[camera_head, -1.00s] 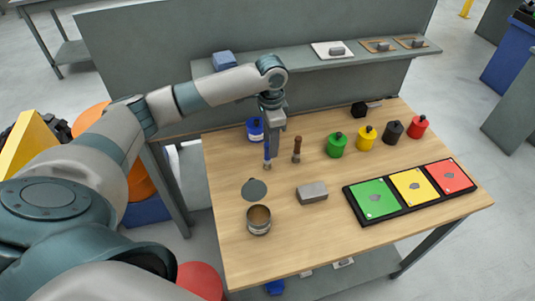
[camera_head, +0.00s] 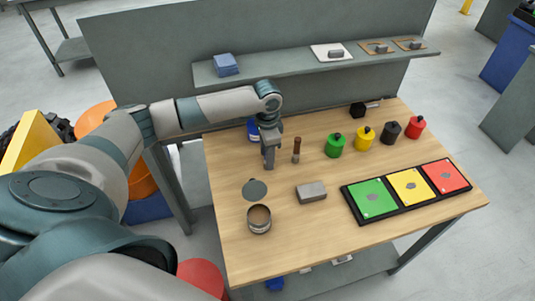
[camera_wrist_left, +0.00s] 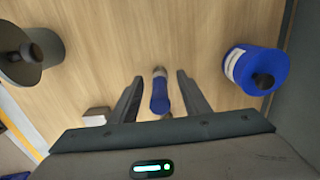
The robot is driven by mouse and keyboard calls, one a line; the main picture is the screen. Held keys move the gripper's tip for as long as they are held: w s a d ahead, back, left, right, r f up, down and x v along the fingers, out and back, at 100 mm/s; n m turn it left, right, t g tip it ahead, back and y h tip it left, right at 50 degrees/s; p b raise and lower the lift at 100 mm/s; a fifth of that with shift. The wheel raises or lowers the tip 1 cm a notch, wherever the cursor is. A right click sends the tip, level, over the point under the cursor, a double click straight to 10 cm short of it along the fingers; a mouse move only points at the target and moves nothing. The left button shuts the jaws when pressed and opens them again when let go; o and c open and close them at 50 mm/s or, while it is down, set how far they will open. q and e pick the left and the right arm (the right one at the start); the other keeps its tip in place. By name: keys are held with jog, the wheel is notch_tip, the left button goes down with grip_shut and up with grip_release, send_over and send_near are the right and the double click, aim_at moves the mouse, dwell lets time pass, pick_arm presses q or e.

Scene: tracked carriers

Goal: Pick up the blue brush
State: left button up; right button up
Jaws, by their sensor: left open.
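The blue brush (camera_wrist_left: 160,96) stands upright with its blue handle between the two fingers of my left gripper (camera_wrist_left: 160,77) in the left wrist view. The fingers are open, with a gap on both sides of the handle. In the head view my left gripper (camera_head: 268,160) is low over the table and hides the brush. My right gripper is not in view.
A brown-handled tool (camera_head: 297,150) stands close right of the gripper. A blue pot (camera_head: 253,131) is just behind it. Several coloured pots stand right.

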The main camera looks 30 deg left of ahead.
pick_arm(q)
jog(key=shift+d+f, duration=0.1)
jog(key=shift+f, duration=0.7)
jog(key=shift+c, duration=0.4)
grip_shut()
